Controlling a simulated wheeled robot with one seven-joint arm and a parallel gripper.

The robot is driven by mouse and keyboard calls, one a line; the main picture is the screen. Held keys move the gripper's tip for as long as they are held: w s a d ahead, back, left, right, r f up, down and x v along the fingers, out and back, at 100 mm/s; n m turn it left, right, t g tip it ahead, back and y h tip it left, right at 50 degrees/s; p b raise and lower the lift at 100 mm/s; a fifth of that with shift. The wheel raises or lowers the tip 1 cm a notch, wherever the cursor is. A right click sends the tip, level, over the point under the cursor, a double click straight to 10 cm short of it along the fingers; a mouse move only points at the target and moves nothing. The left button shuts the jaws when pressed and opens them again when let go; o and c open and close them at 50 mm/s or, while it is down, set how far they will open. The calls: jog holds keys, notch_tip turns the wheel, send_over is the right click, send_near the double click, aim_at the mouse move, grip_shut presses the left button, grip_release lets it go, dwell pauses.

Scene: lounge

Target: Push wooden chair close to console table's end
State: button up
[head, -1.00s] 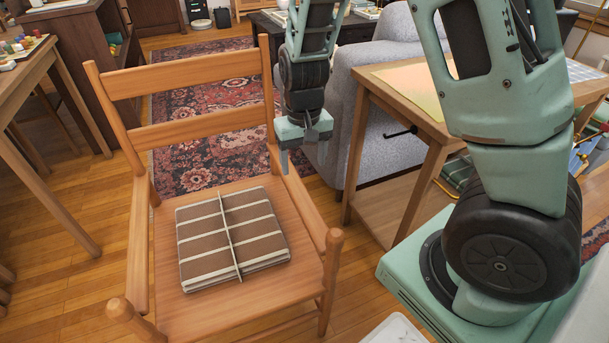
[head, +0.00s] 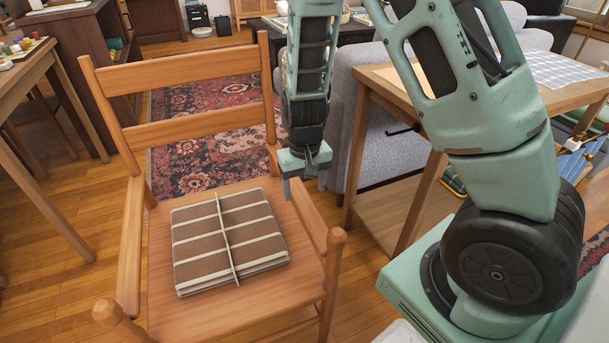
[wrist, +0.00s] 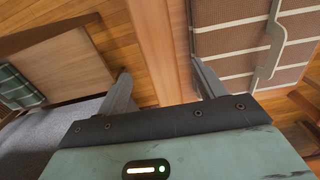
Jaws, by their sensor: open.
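The wooden chair (head: 190,135) faces me, with a brown striped flat object (head: 230,243) lying on its seat. A wooden table with a lower shelf (head: 402,205), which I take as the console table, stands to its right. Floor shows between the chair and the table's near leg. My gripper (head: 304,187) points down at the chair's right side. It is open, with its fingers apart around the right armrest. In the wrist view, the wooden armrest (wrist: 160,40) runs between the fingers (wrist: 163,85); contact is not clear.
A grey sofa (head: 385,152) stands behind the wooden table. Another table (head: 28,70) with small paint pots is close on the left. A patterned red rug (head: 215,140) lies behind the chair. A checked cloth (head: 550,68) lies on the right table.

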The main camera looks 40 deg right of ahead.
notch_tip(320, 180, down, 9)
jog(key=b, duration=0.3)
jog(key=shift+r, duration=0.15)
grip_shut()
